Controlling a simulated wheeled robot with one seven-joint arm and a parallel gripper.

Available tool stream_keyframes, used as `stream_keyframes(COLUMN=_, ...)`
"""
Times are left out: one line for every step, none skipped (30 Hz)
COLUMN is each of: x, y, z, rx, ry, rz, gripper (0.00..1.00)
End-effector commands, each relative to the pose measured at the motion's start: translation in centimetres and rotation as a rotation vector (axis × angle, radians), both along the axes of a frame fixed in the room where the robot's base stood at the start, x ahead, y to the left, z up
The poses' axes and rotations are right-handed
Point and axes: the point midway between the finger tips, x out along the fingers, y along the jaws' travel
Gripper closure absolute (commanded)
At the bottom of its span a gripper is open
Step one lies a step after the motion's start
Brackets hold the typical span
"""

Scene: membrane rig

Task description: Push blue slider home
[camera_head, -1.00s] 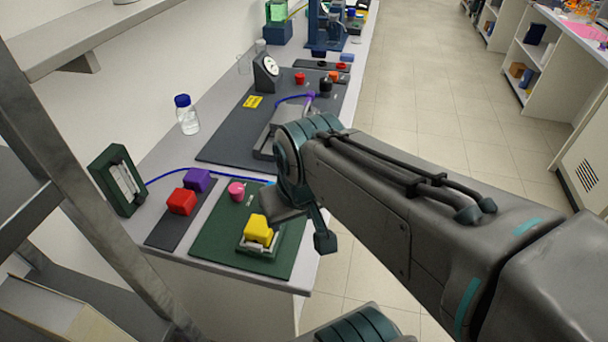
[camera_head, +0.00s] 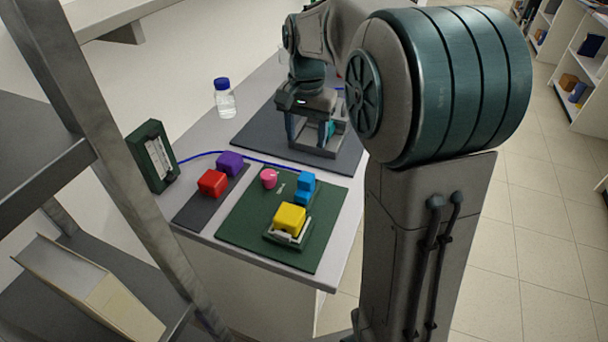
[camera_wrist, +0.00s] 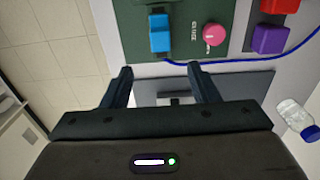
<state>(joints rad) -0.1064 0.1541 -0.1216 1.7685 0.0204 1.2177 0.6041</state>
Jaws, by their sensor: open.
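The blue slider (camera_head: 305,188) stands on the right part of the green board (camera_head: 237,216), behind the yellow block (camera_head: 290,218). In the wrist view the blue slider (camera_wrist: 160,34) is at the top centre, just beyond my fingertips and apart from them. My gripper (camera_head: 308,134) points down over the dark grey board, behind the green board. In the wrist view my gripper (camera_wrist: 161,76) has its fingers spread, with nothing between them. A pink knob (camera_head: 268,178) sits left of the slider, with a small white label between them.
A red block (camera_head: 212,183) and a purple block (camera_head: 229,163) sit on a dark strip to the left. A blue cable (camera_head: 256,158) runs behind the green board. A bottle (camera_head: 225,102) and a green-framed panel (camera_head: 152,156) stand at the left. The shelf post is close by.

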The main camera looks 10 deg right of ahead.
Motion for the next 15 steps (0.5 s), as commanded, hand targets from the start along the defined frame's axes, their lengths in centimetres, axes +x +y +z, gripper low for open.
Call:
stream_keyframes(x=0.2, y=0.0, z=-0.3, rx=-0.001, ry=0.004, rz=-0.004, gripper=0.45)
stream_keyframes(x=0.2, y=0.0, z=-0.5, rx=-0.001, ry=0.006, rz=-0.005, gripper=0.45)
stream_keyframes(x=0.2, y=0.0, z=-0.9, rx=0.0, ry=0.006, rz=-0.006, gripper=0.45)
stream_keyframes(x=0.1, y=0.0, z=-1.3, rx=-0.001, ry=0.007, rz=-0.006, gripper=0.45)
stream_keyframes(x=0.1, y=0.0, z=-1.7, rx=0.0, ry=0.006, rz=-0.006, gripper=0.45)
stream_keyframes(x=0.1, y=0.0, z=-2.4, rx=-0.001, ry=0.008, rz=-0.006, gripper=0.45)
stream_keyframes(x=0.1, y=0.0, z=-3.0, rx=-0.001, ry=0.008, rz=-0.005, gripper=0.45)
stream_keyframes(x=0.1, y=0.0, z=-3.6, rx=-0.001, ry=0.008, rz=-0.005, gripper=0.45)
stream_keyframes(x=0.1, y=0.0, z=-4.4, rx=-0.002, ry=0.01, rz=-0.005, gripper=0.45)
stream_keyframes(x=0.1, y=0.0, z=-5.1, rx=-0.001, ry=0.008, rz=-0.005, gripper=0.45)
stream_keyframes(x=0.0, y=0.0, z=-5.8, rx=-0.001, ry=0.009, rz=-0.005, gripper=0.45)
stream_keyframes(x=0.0, y=0.0, z=-6.7, rx=-0.002, ry=0.01, rz=-0.004, gripper=0.45)
stream_keyframes(x=0.1, y=0.0, z=-7.3, rx=-0.001, ry=0.009, rz=-0.004, gripper=0.45)
stream_keyframes(x=0.0, y=0.0, z=-7.9, rx=-0.001, ry=0.008, rz=-0.004, gripper=0.45)
stream_keyframes(x=0.0, y=0.0, z=-8.8, rx=-0.001, ry=0.008, rz=-0.004, gripper=0.45)
